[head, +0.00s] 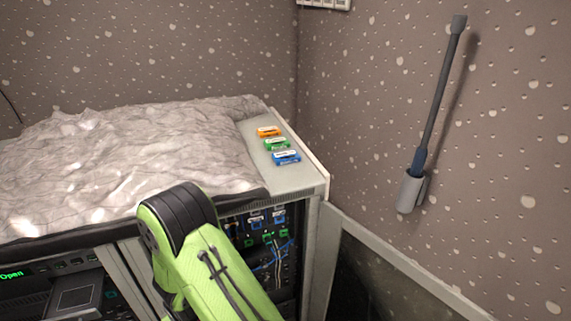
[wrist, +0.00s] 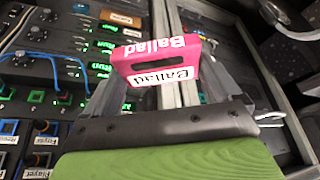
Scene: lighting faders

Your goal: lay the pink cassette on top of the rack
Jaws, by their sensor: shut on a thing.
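The pink cassette (wrist: 158,62), with white "Ballad" labels, is between the fingers of my gripper (wrist: 162,80) in the wrist view. My gripper is shut on it and holds it in front of the rack's equipment face. The rack (head: 313,180) stands at the middle of the head view, with a pale flat top. In the head view my green arm reaches down in front of the rack; my gripper and the pink cassette do not show there.
On the rack top lie an orange cassette (head: 269,132), a green cassette (head: 276,144) and a blue cassette (head: 286,157) in a row. A crumpled grey cover (head: 150,150) spreads to their left. A grey rod in a holder (head: 411,190) hangs on the right wall.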

